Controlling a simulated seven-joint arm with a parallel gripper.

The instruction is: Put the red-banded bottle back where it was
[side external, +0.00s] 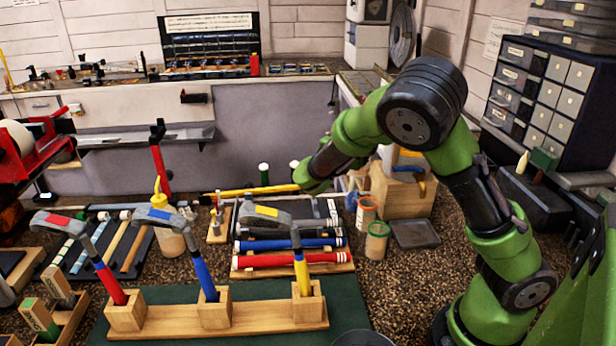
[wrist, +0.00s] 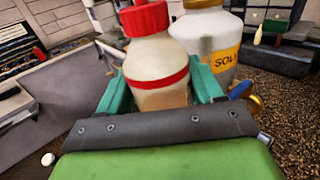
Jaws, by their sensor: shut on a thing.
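The red-banded bottle (wrist: 158,72) is in the wrist view, cream-coloured with a red cap and a red stripe around its body. It sits between the two green fingers of my gripper (wrist: 161,86), which are shut on its sides. Its lower part is hidden by the dark edge of my gripper. A white bottle with a yellow label reading "SOLV" (wrist: 224,56) stands close behind it, to the right. I cannot tell whether the two touch. In the side view my arm's end points away over the bench, and I cannot make out the fingers or the held bottle.
In the side view, hammers stand in a wooden holder (side external: 167,321) at the front. A grip rack (side external: 292,272), a yellow-nozzled bottle (side external: 171,236), two jars (side external: 376,241), a dark tray (side external: 414,235) and a wooden box (side external: 404,198) crowd the bench.

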